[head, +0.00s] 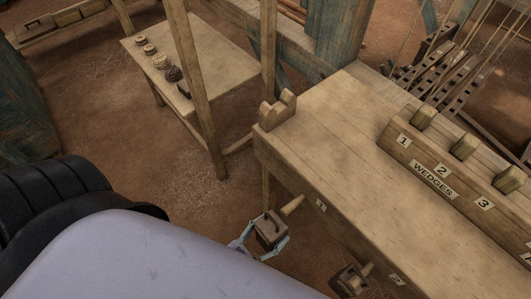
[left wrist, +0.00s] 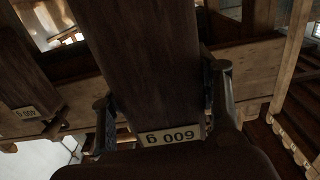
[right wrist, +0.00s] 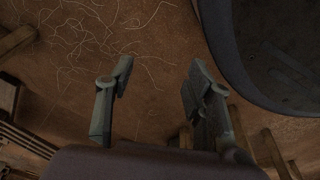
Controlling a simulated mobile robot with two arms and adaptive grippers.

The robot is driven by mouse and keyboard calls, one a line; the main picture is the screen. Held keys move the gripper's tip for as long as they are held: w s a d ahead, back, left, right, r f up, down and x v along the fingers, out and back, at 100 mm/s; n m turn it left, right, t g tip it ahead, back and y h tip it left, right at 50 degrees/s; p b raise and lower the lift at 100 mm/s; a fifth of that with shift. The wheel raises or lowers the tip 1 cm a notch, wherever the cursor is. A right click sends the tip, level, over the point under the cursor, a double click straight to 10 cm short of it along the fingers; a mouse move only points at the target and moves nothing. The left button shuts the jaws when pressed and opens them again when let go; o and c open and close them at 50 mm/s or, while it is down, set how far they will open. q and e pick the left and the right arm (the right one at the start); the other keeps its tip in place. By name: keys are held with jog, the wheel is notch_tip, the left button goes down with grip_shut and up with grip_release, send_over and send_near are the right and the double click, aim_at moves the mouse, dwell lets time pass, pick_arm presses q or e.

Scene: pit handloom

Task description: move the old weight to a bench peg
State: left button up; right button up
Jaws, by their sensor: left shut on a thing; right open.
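My left gripper (head: 262,247) is shut on a dark wooden weight (head: 269,229) at the bench's front side. In the left wrist view the weight (left wrist: 150,75) fills the middle between the fingers, with a "600 g" label at its end. The weight is beside the outer end of the bench peg (head: 292,207) near label 1; I cannot tell whether it is on the peg. A second weight (head: 351,280) is at the peg near label 2; it also shows in the left wrist view (left wrist: 25,80). My right gripper (right wrist: 155,90) is open and empty above the earthen floor.
The bench (head: 330,130) carries a wedge rack (head: 433,178) and a small notched block (head: 277,110). A low table (head: 215,65) with several small round items stands at the back left, behind upright posts (head: 200,100). Bare floor lies between.

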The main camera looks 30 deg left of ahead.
aim_at(283, 222)
pick_arm(q)
jog(key=b+x, duration=0.1)
jog(key=x, duration=0.5)
jog(key=shift+w+f, duration=0.25)
jog(key=shift+f, duration=0.05)
pick_arm(e)
jog(key=w+r, duration=0.1)
jog(key=r, duration=0.2)
jog(key=w+r, duration=0.1)
jog(key=shift+w+a+r, duration=0.2)
jog(key=shift+w, duration=0.1)
jog(key=shift+w, duration=0.1)
pick_arm(q)
jog(key=o, duration=1.8)
jog(key=shift+f, duration=0.1)
jog(key=v, duration=1.2)
jog(key=shift+s+d, duration=0.1)
jog(key=shift+d, duration=0.05)
